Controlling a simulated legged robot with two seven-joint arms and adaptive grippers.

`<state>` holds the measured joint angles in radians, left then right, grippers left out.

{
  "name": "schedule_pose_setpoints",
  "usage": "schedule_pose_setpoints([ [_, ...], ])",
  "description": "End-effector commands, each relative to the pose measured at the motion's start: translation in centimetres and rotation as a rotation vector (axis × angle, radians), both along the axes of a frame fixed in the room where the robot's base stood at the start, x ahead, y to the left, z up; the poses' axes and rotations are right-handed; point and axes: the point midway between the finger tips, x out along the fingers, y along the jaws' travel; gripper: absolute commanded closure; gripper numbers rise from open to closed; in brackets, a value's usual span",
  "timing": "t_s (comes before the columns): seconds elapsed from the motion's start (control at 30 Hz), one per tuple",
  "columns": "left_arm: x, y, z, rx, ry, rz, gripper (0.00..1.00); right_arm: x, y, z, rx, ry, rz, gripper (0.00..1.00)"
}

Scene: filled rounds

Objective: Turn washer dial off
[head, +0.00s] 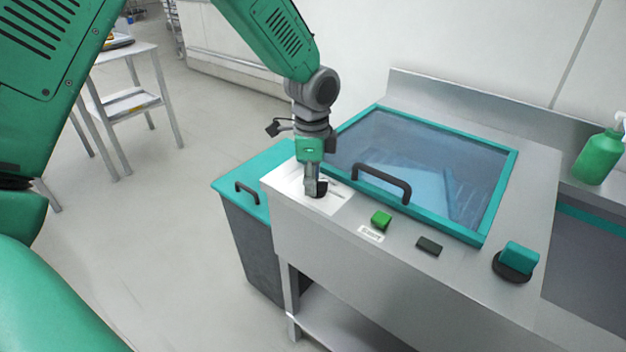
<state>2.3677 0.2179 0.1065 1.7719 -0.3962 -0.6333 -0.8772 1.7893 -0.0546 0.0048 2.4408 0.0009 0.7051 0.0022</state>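The washer is a steel counter unit (300,225) with a teal-framed, dark see-through lid (490,222). A teal knob on a round black base (516,262) stands at the right of its front ledge and looks like a dial. My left gripper (316,188) points down at the ledge's left end, far to the left of that knob. It is over a white panel (338,196), at a small dark part (320,188) that may be another knob or a fingertip. Its fingers are small and partly hidden, so I cannot tell their opening. My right gripper is out of view.
The ledge also has a green button (381,220), a dark rectangular switch (429,246) and the lid's black handle (384,180). A teal-topped bin (236,186) stands left of the unit. A green bottle (600,157) is at the right. Open floor lies to the left.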

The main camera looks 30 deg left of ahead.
Motion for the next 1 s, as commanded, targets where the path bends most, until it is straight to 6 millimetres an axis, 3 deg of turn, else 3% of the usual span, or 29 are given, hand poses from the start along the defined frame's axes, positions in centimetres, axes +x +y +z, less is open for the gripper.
schedule_pose_setpoints([
  [0.03, 0.0, -0.1, 0.0, 0.0, 0.0, 0.0, 0.92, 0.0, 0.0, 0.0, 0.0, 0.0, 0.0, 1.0],
  [0.07, 0.0, -0.1, 0.0, 0.0, -0.001, 0.0, 1.0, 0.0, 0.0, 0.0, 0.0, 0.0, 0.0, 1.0],
  [0.47, 0.1, -0.2, 0.2, -0.001, -0.002, 0.028, 1.0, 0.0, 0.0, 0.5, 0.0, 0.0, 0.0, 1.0],
  [1.0, 0.1, -0.4, 0.5, -0.001, -0.004, 0.42, 1.0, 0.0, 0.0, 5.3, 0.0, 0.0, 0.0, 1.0],
])
